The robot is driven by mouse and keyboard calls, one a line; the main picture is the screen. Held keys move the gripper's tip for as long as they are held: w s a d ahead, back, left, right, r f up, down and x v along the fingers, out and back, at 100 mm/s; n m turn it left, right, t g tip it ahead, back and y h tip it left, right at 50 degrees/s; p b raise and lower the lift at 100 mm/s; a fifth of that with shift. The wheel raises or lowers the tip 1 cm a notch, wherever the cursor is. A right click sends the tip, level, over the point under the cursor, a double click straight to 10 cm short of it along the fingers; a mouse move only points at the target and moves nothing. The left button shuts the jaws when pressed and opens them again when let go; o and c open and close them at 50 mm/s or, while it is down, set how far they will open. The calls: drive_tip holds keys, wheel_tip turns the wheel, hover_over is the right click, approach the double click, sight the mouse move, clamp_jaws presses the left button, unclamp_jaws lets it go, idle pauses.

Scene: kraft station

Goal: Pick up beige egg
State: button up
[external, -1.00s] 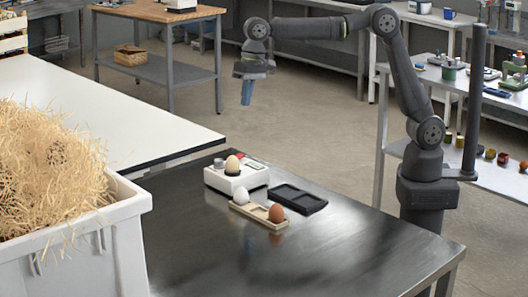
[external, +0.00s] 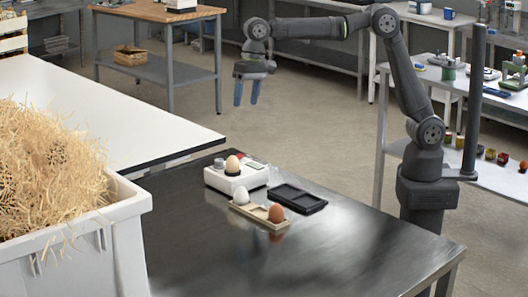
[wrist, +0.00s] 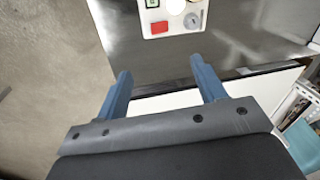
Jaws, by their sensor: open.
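My gripper (external: 246,99) hangs high in the air, fingers down, beyond and above the device. In the wrist view its two blue fingers (wrist: 160,68) are apart with nothing between them.
A black tray (external: 297,198) lies to the right of the device. A white crate of straw (external: 75,245) stands at left. The table's front is clear.

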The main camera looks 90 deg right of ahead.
drive_tip(key=s+a+r+n+t+h, duration=0.1)
drive_tip(key=s+a+n+t, duration=0.25)
drive_tip(key=a+n, duration=0.65)
drive_tip(key=m, duration=0.3)
approach(235, 157)
drive_tip(key=shift+g, duration=0.35)
drive_tip(key=x, duration=0.5)
drive_tip(key=shift+w+a+r, duration=0.1)
drive_tip(key=shift+w+a, duration=0.1)
drive_tip(key=shift+a, duration=0.05)
drive_tip(key=shift+d+x, duration=0.2)
drive_tip(key=shift+x, duration=1.2)
drive_tip(key=shift+d+x, duration=0.15)
drive_tip(key=shift+x, duration=1.2)
drive_tip(key=c, duration=0.8)
